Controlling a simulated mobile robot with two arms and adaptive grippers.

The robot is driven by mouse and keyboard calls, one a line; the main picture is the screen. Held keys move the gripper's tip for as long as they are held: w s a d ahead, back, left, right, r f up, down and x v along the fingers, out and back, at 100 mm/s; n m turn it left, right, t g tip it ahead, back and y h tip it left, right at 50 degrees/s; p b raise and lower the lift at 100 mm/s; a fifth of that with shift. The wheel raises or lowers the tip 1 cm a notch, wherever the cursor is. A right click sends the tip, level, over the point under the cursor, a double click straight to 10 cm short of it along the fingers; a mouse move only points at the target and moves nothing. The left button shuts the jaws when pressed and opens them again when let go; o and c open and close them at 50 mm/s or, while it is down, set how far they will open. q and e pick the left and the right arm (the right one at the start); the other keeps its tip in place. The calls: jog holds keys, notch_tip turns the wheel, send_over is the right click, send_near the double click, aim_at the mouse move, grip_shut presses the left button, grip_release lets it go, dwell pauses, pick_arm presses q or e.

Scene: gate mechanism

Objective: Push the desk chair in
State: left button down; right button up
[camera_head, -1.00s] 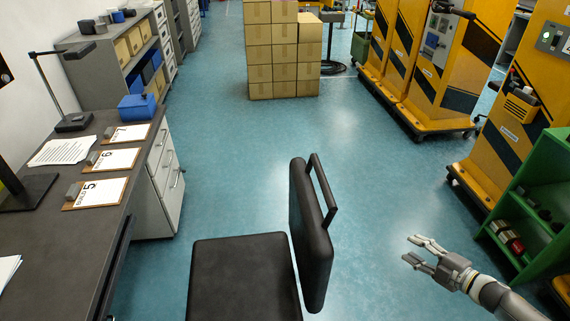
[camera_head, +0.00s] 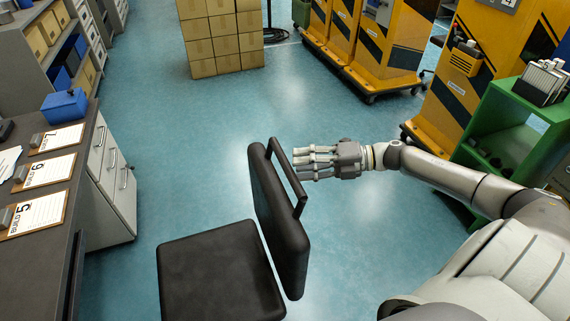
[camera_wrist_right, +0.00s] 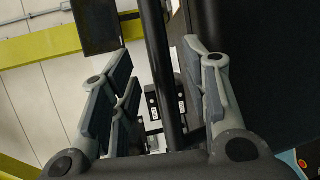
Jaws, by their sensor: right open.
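The black desk chair (camera_head: 215,272) stands on the blue floor with its seat toward the desk (camera_head: 50,255). Its backrest (camera_head: 277,220) is on the right of the seat, and a dark handle bar (camera_head: 287,178) runs along the backrest's right side. My right gripper (camera_head: 300,164) is open, its fingertips pointing left at the handle bar. In the right wrist view the bar (camera_wrist_right: 158,60) passes between the open fingers, with the dark backrest (camera_wrist_right: 270,70) at the right. Whether a finger touches the bar is unclear. My left gripper is not in view.
Cardboard boxes (camera_head: 222,38) are stacked at the back. Yellow-and-black cabinets (camera_head: 385,45) and a green shelf (camera_head: 500,125) stand on the right. A white drawer unit (camera_head: 108,180) is under the desk. The floor behind the chair is clear.

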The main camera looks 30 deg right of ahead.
aim_at(286, 166)
jog(key=shift+p+x, duration=0.5)
jog(key=shift+x, duration=1.95)
grip_shut()
